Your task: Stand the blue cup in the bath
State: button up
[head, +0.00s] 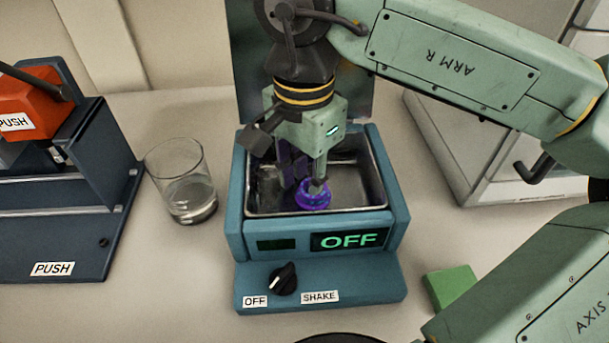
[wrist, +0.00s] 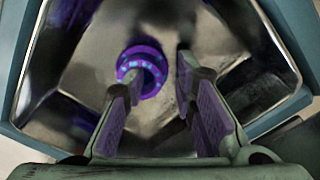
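The blue cup (head: 313,198), a small violet-blue ringed vessel, stands in the metal basin of the teal bath (head: 240,215), near its front wall. It looks upright. In the wrist view the cup (wrist: 153,84) shows beyond the left finger's tip, which covers part of it. My gripper (head: 305,183) reaches down into the basin. Its fingers are spread with a clear gap between them in the wrist view (wrist: 158,75), and nothing is clamped between them. One fingertip overlaps the cup's mouth; I cannot tell whether it touches the cup. The bath's display (head: 348,240) reads OFF.
A clear glass beaker (head: 186,190) stands left of the bath, close to it. A dark blue unit with a red PUSH block (head: 38,103) is farther left. A knob (head: 284,279) sits on the bath's front ledge. A green block (head: 451,287) lies to its right.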

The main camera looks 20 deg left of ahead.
aim_at(304, 183)
notch_tip(304, 183, up, 12)
jog(key=shift+r, duration=0.15)
dwell(0.3)
jog(key=shift+c, duration=0.5)
dwell(0.8)
